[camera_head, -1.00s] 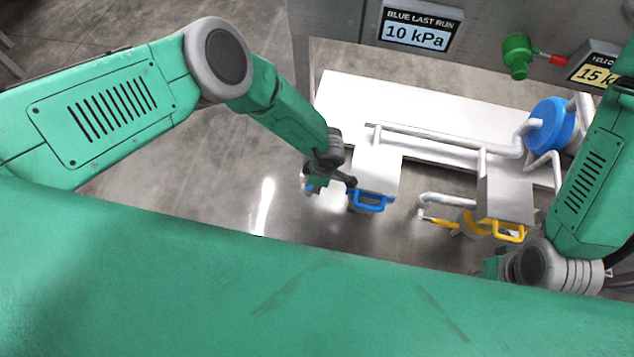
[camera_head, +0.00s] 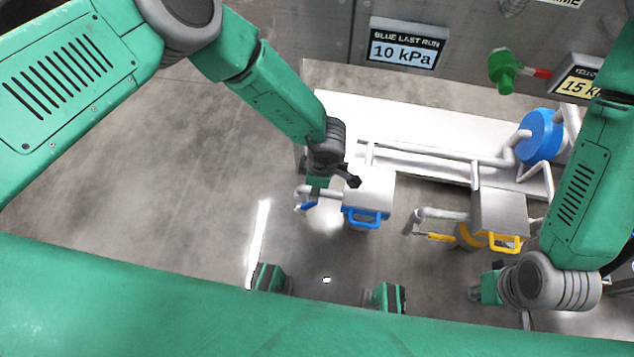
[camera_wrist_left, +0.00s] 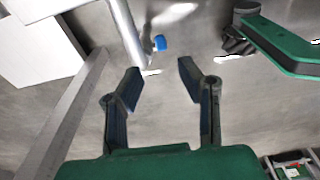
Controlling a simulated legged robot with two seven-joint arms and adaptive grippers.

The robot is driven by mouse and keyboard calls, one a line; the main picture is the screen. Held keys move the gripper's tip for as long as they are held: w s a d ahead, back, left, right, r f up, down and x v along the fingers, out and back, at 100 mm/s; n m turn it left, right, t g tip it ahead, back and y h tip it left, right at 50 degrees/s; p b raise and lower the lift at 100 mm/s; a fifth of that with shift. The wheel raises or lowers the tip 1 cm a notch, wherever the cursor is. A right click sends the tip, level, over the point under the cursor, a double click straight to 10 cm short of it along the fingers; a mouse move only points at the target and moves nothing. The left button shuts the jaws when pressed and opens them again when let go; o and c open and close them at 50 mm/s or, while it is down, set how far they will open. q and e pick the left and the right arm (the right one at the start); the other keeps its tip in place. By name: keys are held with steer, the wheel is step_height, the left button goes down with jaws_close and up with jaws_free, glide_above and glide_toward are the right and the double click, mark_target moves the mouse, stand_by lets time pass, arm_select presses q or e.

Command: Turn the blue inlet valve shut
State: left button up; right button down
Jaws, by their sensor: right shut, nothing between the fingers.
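The blue inlet valve (camera_head: 307,206) shows as a small blue lever at the left end of the pale pipe beside the blue-handled unit. My left gripper (camera_head: 333,182) is above and close to it in the head view, its fingers mostly hidden. In the left wrist view, my left gripper (camera_wrist_left: 160,72) is open and empty. The valve's blue part (camera_wrist_left: 160,43) shows beyond the fingertips, roughly in line with the gap, apart from both fingers. My right gripper (camera_head: 482,290) is shut and empty at the lower right, below the yellow-handled unit.
A blue handle (camera_head: 365,217) is on the front of the near unit. A yellow handle (camera_head: 505,243) and a yellow lever (camera_head: 436,237) are to its right. A panel sign (camera_head: 402,54) reads BLUE LAST RUN 10 kPa. The floor at left is clear.

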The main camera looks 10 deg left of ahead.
arm_select(q)
steer(key=shift+d+r, duration=0.1)
steer(key=shift+r, duration=0.9)
jaws_close()
steer(key=w+a+m+t+p, duration=0.5)
steer(key=a+m, duration=0.3)
steer(key=a, duration=0.1)
steer(key=s+a+m+g+h+p, duration=0.1)
steer(key=s+a+m+h+p, duration=0.2)
steer(key=s+m+h+p, duration=0.45)
steer(key=m+y+b, duration=0.2)
steer(key=m+b, duration=0.1)
steer(key=b, duration=0.5)
glide_toward(302, 207)
steer(key=w+f, duration=0.3)
steer(key=w, duration=0.1)
steer(key=shift+s+d+f, duration=0.1)
steer(key=shift+d+f, duration=0.3)
steer(key=shift+d, duration=0.45)
steer(key=shift+s+d+f, duration=0.15)
steer(key=shift+d+f, duration=0.2)
steer(key=shift+d, duration=0.5)
